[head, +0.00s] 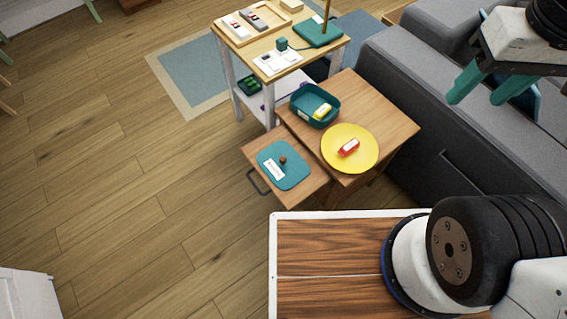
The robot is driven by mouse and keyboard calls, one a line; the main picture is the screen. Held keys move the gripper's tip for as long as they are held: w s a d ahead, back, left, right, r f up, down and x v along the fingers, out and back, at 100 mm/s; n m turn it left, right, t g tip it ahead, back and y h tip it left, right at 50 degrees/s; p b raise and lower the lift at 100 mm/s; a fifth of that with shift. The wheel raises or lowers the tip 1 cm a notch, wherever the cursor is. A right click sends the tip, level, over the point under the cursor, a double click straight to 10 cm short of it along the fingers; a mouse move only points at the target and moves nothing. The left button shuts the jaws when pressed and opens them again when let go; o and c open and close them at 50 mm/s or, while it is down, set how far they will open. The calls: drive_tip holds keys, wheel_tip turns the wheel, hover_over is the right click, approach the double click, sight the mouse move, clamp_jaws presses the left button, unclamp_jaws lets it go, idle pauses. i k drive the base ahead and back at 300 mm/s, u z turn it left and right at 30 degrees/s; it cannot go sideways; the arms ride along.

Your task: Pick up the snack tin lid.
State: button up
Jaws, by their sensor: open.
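The snack tin lid (294,178) is a flat teal rounded square with a brown knob and a white label. It lies on the pulled-out drawer (312,188) of a small wooden table. An open teal tin (300,111), likely the snack tin, stands on the tabletop behind it, with a yellow-and-white item inside. My gripper (479,97) has teal fingers, spread apart and empty. In the picture it is at the upper right, over the grey sofa, well away from the lid.
A yellow plate (340,164) with a red item (348,148) is on the table (392,122) right of the lid. A side shelf (292,55) with small objects stands behind. The drawer handle (257,182) sticks out at left. Open wooden floor (150,200) lies left.

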sight(282, 165)
drive_tip(key=u, duration=3.3)
drive_tip(key=i, duration=0.8)
drive_tip(key=z, duration=2.25)
